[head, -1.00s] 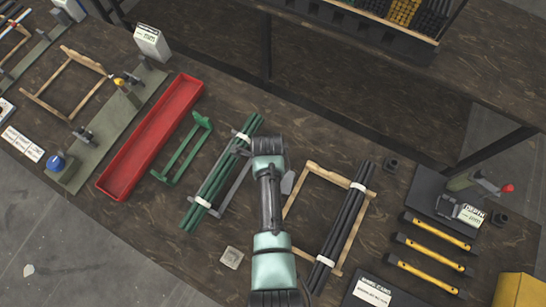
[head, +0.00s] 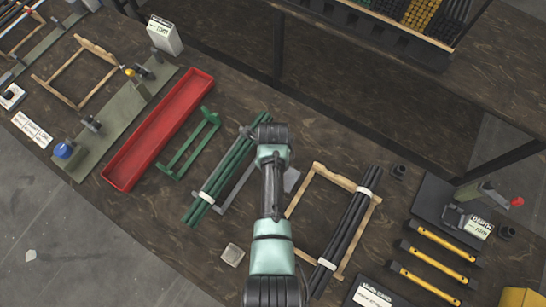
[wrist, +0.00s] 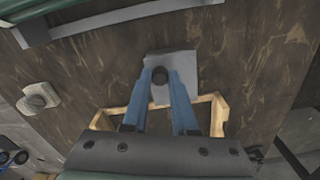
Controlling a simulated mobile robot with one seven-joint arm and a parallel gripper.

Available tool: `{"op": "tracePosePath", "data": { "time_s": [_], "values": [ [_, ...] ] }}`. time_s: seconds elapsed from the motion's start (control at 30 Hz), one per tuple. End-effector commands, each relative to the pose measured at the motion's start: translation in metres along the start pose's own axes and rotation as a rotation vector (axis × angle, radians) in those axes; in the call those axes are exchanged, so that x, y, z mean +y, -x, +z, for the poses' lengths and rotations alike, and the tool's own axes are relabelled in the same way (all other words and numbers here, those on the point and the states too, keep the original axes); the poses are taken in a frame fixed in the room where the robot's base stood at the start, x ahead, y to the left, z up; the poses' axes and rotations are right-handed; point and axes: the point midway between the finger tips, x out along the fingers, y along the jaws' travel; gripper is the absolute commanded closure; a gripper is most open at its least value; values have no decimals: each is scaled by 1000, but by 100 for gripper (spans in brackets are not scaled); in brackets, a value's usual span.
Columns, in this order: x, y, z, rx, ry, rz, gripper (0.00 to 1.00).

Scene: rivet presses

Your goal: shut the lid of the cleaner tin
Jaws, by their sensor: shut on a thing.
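A flat grey plate (wrist: 182,70) with a dark round knob (wrist: 159,86) lies between the green rod bundle and a wooden frame. It looks like the tin's lid, but I cannot tell for sure or see its tilt. My gripper (wrist: 160,78) has its blue fingers closed in on the knob. In the head view my arm covers the gripper, and only an edge of the grey plate (head: 292,180) shows beside the arm. A small light-grey square piece (head: 233,254) with a round top (wrist: 38,102) stands apart, nearer the front edge. No tin body shows clearly.
The green rod bundle (head: 222,180) lies left of my arm, and the wooden frame (head: 318,172) with black rods (head: 345,222) lies right. A red tray (head: 158,128) and a green frame (head: 190,145) are farther left. Yellow-black bars (head: 440,262) lie at the right.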

Motion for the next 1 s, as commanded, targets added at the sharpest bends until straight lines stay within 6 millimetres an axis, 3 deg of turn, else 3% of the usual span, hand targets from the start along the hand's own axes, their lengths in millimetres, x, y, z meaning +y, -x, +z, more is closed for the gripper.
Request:
{"op": "tracePosePath", "data": {
  "time_s": [0.03,0.07,0.23,0.67,1.0],
  "values": [
    [-1,1,1,-2,-2,-3,100],
    [-1,1,1,-2,-2,-3,72],
    [-1,1,0,-1,-1,-2,44],
    [-1,9,1,-2,1,-3,44],
    [-1,68,1,-5,0,-5,44]
  ]
}}
